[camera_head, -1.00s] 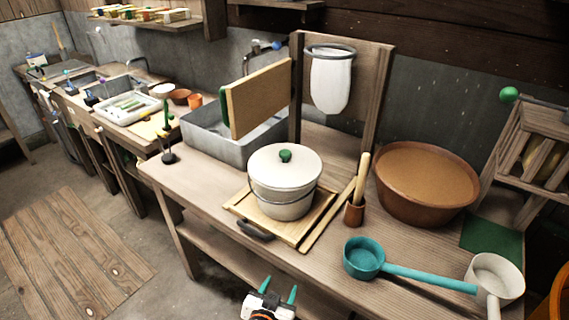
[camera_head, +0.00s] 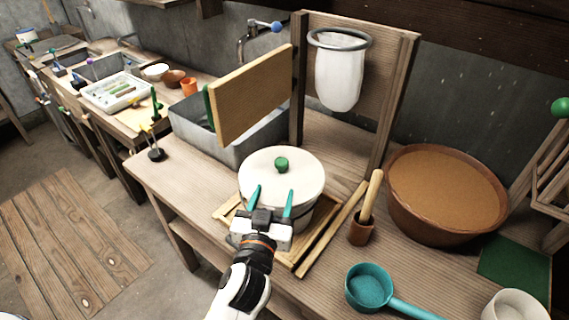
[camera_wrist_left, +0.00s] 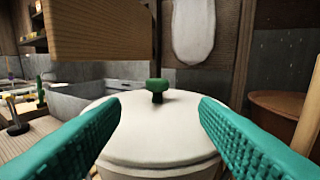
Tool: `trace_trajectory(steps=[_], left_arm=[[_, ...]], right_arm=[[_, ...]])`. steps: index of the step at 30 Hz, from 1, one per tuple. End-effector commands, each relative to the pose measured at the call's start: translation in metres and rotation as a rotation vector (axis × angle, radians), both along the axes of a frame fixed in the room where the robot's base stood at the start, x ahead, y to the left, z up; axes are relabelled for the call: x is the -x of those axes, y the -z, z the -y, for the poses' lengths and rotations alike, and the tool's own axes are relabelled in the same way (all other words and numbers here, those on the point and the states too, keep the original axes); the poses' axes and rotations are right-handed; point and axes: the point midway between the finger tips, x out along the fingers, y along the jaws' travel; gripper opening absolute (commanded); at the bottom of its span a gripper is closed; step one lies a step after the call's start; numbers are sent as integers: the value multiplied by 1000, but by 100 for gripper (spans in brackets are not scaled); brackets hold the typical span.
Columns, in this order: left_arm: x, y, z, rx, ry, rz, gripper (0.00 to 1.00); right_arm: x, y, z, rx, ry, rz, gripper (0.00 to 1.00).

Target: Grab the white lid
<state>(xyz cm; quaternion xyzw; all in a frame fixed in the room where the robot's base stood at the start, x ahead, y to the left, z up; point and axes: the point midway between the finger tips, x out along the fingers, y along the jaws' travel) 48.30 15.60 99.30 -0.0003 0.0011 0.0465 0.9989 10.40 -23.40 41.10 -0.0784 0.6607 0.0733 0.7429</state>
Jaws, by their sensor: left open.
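The white lid (camera_head: 262,174) with a green knob (camera_head: 281,164) sits on a white pot on a wooden board (camera_head: 318,240). My left gripper (camera_head: 272,197) is open, its two teal fingers reaching over the near side of the lid, short of the knob. In the left wrist view the lid (camera_wrist_left: 155,135) lies ahead, and the green knob (camera_wrist_left: 157,86) stands between the spread fingers but farther away. Nothing is between the fingers. The gripper hides part of the pot. My right gripper is not in view.
A hanging wooden panel (camera_head: 252,95) and a metal sink (camera_head: 185,128) are behind the pot. A white cloth bag (camera_head: 340,78) hangs at the back. A cup with a stick (camera_head: 361,232), a brown basin (camera_head: 445,235) and a teal ladle (camera_head: 370,287) stand to the right.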

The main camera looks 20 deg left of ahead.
Motion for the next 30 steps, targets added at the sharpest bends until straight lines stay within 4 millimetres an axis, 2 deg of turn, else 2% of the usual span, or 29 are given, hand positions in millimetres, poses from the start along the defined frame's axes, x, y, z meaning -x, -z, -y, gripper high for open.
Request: trace_trajectory(steps=[6, 9, 14, 20, 24, 30], left_arm=[[-40, -4, -5, -3, -1, 1, 55], [-52, -3, -5, -2, 0, 2, 55], [-62, -3, -7, -2, 0, 1, 55], [-90, -11, -13, -4, 0, 1, 55], [-106, -8, -14, -2, -1, 0, 55], [-109, -6, -14, -1, -1, 0, 55]], right_arm=[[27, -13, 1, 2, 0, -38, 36], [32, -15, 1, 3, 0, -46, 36], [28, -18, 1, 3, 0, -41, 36], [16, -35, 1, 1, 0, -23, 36], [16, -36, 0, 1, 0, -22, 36], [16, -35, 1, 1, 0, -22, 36]])
